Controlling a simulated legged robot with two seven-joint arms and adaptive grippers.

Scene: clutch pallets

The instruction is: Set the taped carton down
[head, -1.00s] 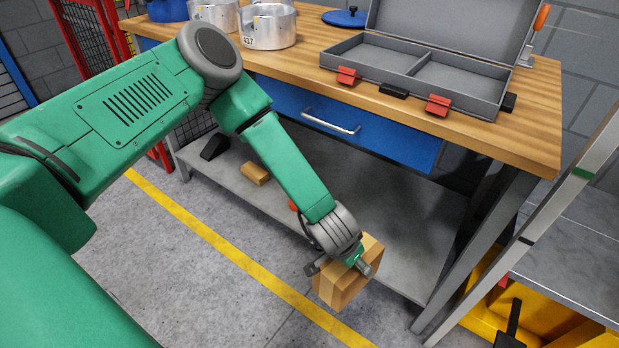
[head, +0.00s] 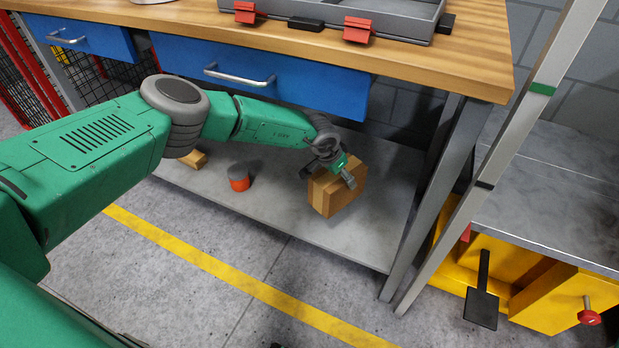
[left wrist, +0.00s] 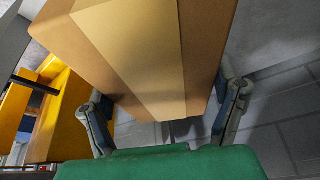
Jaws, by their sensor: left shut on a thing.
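The taped carton (head: 337,190) is a small brown box with a lighter tape band. In the head view it is at the end of my left arm, over the right part of the grey lower shelf (head: 290,218) of the workbench. My left gripper (head: 332,175) is shut on the carton. In the left wrist view the carton (left wrist: 140,50) fills the upper middle, between the two fingers (left wrist: 165,120). The carton looks tilted. I cannot tell whether its underside touches the shelf. My right gripper is not in view.
An orange and grey round item (head: 239,178) and a wooden block (head: 194,160) are on the shelf to the left. The blue drawer (head: 262,78) and bench top (head: 300,42) are above. A bench leg (head: 432,190) and a yellow unit (head: 540,290) stand at right.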

